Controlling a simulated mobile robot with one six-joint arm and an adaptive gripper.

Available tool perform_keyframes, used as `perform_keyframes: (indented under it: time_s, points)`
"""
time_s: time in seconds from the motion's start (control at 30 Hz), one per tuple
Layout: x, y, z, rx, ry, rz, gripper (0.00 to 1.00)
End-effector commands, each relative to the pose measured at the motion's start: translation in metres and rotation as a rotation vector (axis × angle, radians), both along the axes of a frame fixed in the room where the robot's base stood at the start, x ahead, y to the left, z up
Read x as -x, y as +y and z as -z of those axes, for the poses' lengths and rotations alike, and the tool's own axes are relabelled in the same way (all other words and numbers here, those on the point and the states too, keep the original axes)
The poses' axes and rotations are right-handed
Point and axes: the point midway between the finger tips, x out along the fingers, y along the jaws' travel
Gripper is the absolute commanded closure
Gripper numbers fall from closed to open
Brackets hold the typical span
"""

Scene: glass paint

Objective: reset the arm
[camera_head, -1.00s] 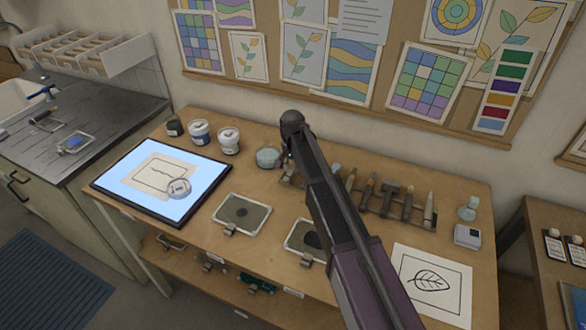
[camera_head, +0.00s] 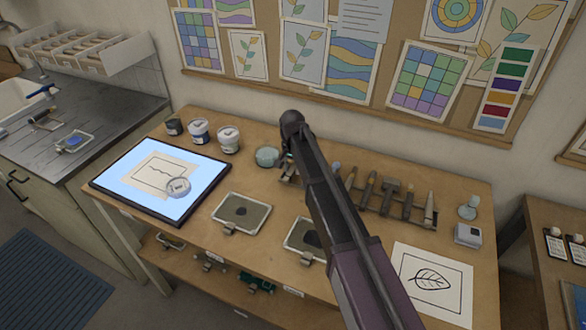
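My arm (camera_head: 345,215) reaches up from the bottom of the picture, over the middle of the wooden workbench (camera_head: 330,275). Its far end is at the back of the bench, beside a round glass jar (camera_head: 267,156). My gripper is mostly hidden behind the end of the arm, and its fingers cannot be made out. I cannot tell whether it holds anything.
A lit light pad (camera_head: 205,197) with a paper and a round lidded item lies left. Paint pots (camera_head: 199,132) stand behind it. Two trays (camera_head: 240,212) sit at the front middle.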

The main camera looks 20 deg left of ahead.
Motion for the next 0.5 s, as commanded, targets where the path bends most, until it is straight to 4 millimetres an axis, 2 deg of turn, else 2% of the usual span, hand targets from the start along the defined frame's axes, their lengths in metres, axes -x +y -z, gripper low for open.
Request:
perform_keyframes:
  time_s: [0.5]
  points:
    - [0.0002,0.0002,-0.0001,0.0,0.0,0.0,0.3]
